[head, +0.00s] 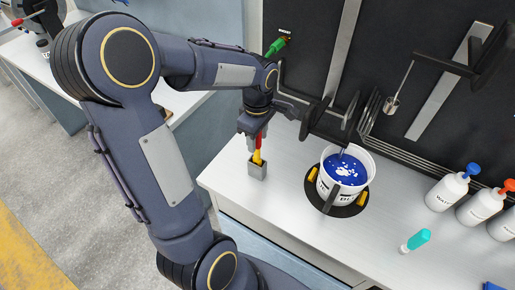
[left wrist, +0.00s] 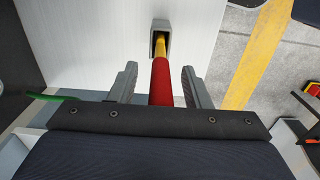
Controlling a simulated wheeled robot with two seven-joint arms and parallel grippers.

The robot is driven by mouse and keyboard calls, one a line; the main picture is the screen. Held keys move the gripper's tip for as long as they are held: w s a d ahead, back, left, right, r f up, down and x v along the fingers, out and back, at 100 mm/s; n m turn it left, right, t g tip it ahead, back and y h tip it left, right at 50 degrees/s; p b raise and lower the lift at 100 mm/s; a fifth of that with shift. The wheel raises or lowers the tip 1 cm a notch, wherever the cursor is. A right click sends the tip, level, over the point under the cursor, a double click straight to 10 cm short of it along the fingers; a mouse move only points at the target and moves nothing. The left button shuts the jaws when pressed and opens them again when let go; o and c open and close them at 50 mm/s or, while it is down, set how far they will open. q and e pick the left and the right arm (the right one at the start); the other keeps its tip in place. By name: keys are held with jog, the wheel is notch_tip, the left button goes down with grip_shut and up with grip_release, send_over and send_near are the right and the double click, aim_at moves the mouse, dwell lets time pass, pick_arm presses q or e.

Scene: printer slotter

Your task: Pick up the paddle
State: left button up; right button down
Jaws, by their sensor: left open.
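The paddle, a slim stick with a red upper part and a yellow lower part (head: 257,157), stands upright in a small grey square holder (head: 257,173) on the bench. My left gripper (head: 255,127) is at its red upper end, above the holder. In the left wrist view the red part (left wrist: 161,82) lies between the two open fingers of my left gripper (left wrist: 160,87), with a gap on each side. The yellow part runs into the holder (left wrist: 160,28). The paddle's lower end is hidden inside the holder. My right gripper is not in view.
A white bucket of blue ink (head: 345,168) stands on a dark round base right of the holder. Dark hooks and a hanging metal cup (head: 391,105) are on the back panel. Several white bottles (head: 447,192) and a teal-capped item (head: 415,241) are at right. The front bench edge is close.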

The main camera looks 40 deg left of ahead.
pick_arm(q)
jog(key=shift+f, duration=0.3)
grip_shut()
jog(key=shift+r, duration=0.15)
